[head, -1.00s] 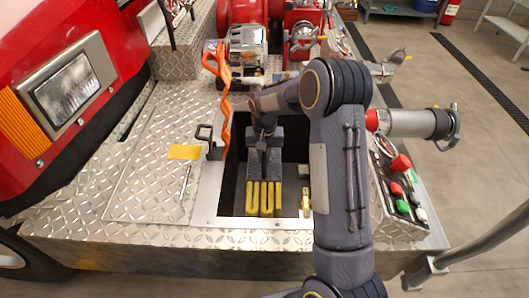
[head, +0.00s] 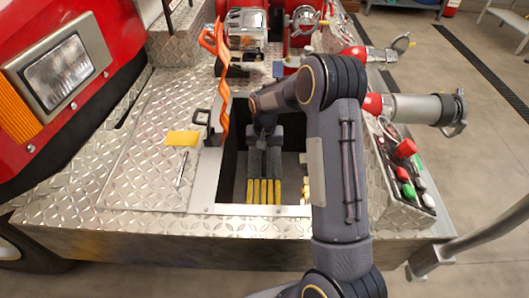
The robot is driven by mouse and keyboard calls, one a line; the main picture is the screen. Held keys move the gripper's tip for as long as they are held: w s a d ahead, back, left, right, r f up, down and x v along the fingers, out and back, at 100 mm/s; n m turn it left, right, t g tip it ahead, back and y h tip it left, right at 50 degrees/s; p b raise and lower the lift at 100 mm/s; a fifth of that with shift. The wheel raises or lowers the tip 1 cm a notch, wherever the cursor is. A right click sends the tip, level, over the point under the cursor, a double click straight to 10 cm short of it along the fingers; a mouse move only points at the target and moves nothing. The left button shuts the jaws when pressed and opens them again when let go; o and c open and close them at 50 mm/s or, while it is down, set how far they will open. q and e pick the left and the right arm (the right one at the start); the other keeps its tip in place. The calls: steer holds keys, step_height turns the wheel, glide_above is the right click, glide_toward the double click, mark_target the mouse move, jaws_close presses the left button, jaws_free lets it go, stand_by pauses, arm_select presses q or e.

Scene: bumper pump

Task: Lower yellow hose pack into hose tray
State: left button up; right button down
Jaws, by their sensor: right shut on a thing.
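The yellow hose pack (head: 264,190) shows as several upright yellow folds inside the dark opening of the hose tray (head: 230,166) in the bumper deck. My right gripper (head: 264,172) points down into the opening and is shut on the pack. The gripper covers the pack's far part. Whether the pack touches the tray floor cannot be told. My right arm crosses the right side of the opening and hides part of it. My left gripper is not in view.
A brass fitting (head: 306,188) is in the opening's right side. Controls with red and green knobs (head: 406,149) lie to the right. Diamond-plate deck (head: 130,170) is left.

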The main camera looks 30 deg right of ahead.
steer(key=shift+w+f+b, duration=0.1)
steer(key=shift+f+b, duration=0.25)
steer(key=shift+f, duration=0.05)
stand_by(0.4)
steer(key=c, duration=1.3)
jaws_free()
steer(key=shift+o, duration=0.7)
steer(key=shift+s+f, duration=0.2)
steer(key=shift+o, duration=1.2)
steer(key=shift+r, duration=0.1)
step_height(320, 180, up, 12)
steer(key=p, duration=0.8)
steer(key=shift+p, duration=0.3)
